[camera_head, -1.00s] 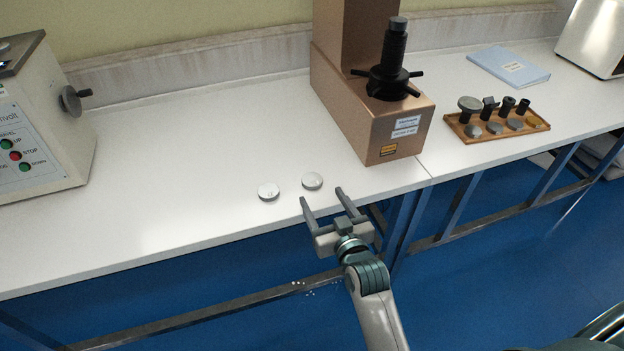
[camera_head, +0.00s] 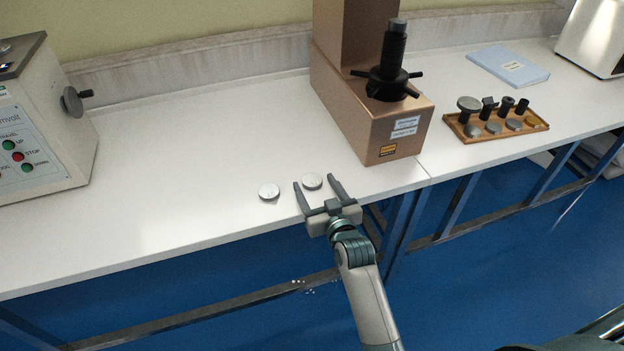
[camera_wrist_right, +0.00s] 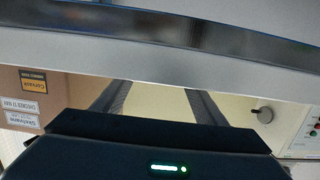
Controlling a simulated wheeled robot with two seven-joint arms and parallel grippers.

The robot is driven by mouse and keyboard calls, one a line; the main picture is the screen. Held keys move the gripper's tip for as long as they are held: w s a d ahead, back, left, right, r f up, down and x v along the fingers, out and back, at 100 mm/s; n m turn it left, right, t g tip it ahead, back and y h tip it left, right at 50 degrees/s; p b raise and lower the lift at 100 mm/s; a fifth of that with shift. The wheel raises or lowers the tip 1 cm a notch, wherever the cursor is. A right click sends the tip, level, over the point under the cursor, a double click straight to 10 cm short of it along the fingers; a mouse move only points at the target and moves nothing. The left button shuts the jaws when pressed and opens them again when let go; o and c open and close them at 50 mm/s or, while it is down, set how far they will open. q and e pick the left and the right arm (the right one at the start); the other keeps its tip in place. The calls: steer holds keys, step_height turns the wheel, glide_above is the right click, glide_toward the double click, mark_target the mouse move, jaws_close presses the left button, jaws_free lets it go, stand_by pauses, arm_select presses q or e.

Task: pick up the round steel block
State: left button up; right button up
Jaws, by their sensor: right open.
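The left block (camera_head: 269,192) is outside my gripper. The gripper is open, with nothing held. In the right wrist view, the two dark fingers (camera_wrist_right: 160,98) are spread apart, and I cannot make out a block there. My left gripper is not in view.
A copper-coloured tester (camera_head: 372,110) stands just behind and right of my gripper. A wooden tray (camera_head: 535,122) with several parts is further right, near a blue folder (camera_head: 508,66). A grey tester (camera_head: 40,120) stands at left. The bench (camera_head: 170,180) between is clear.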

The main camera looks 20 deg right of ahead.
mark_target(315, 187)
steer(key=shift+w, duration=0.3)
steer(key=shift+c, duration=0.5)
steer(key=c, duration=1.3)
steer(key=shift+o, duration=0.2)
steer(key=shift+r, duration=0.1)
step_height(315, 187, up, 10)
steer(key=s+r, duration=0.6)
steer(key=s, duration=0.4)
steer(key=shift+s+d+r+h, duration=0.2)
steer(key=shift+s+d+h, duration=0.1)
steer(key=shift+s, duration=0.1)
